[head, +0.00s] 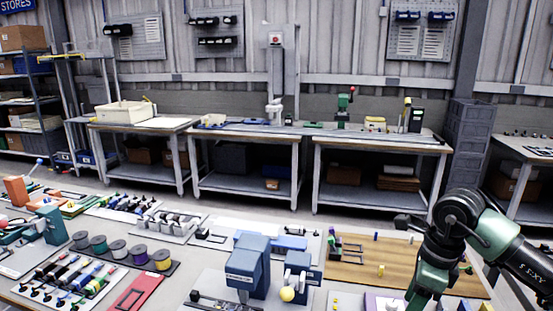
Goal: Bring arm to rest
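My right arm (465,225) comes in from the right edge. It bends at a dark joint, and its green link runs down out of the bottom of the head view. The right gripper itself is below the frame, so its fingers are hidden. My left arm and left gripper do not show. A blue bench device (250,266) with a smaller blue block (302,270) beside it stands at the front middle. A yellow ball (287,294) is at the smaller block's front. I cannot tell whether the task's arm is mine or part of a device.
A wooden board (350,262) with small parts lies left of my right arm. Several wire spools (117,249), rows of tools (65,275) and a red tray (133,295) crowd the left side. Workbenches (255,132) stand along the wall, with open floor (255,208) before them.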

